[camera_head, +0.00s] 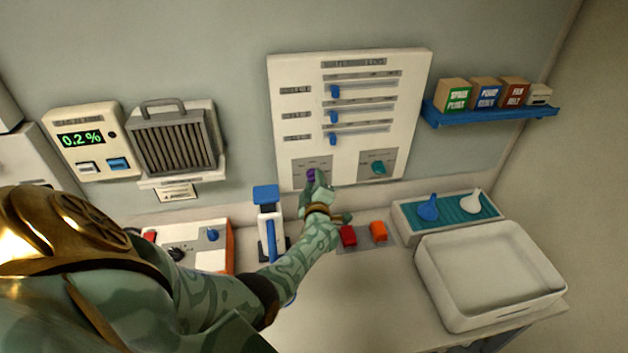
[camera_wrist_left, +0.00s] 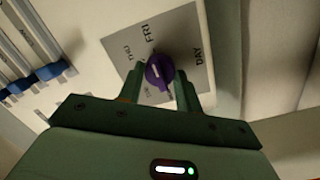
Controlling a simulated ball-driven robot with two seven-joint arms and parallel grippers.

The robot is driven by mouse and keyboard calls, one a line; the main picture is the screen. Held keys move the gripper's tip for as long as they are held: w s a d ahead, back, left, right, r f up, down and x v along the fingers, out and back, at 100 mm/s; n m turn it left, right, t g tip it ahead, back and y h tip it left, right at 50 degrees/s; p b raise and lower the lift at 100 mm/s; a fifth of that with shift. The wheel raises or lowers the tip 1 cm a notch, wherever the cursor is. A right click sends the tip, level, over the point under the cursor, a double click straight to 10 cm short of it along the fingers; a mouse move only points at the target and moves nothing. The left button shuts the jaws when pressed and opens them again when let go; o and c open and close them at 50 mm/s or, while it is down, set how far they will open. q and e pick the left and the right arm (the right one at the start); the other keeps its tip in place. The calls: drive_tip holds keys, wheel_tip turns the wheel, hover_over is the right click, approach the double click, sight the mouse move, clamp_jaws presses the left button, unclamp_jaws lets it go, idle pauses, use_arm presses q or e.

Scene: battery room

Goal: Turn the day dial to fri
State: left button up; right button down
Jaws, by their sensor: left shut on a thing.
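The purple day dial (camera_head: 311,174) sits on a grey plate at the lower left of the white wall panel (camera_head: 410,75). In the left wrist view the dial (camera_wrist_left: 160,70) has a short white mark, and the plate (camera_wrist_left: 183,27) around it reads DAY, FRI and THU; other labels are too small or partly covered. My left gripper (camera_head: 317,187) is at the dial, and in the left wrist view its two fingers (camera_wrist_left: 160,86) are shut on the dial from either side. Which label the white mark points at is hard to tell. My right gripper is not in view.
A teal dial (camera_head: 378,168) is to the right on the same panel, below several blue sliders (camera_head: 335,91). A blue and white device (camera_head: 268,220) stands close to my left forearm. Red (camera_head: 348,236) and orange (camera_head: 379,231) blocks and a white tray (camera_head: 445,293) are on the counter.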

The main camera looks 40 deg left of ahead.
use_arm(q)
drive_tip(key=shift+m, duration=0.3)
drive_tip(key=o, duration=1)
drive_tip(key=shift+d, duration=0.1)
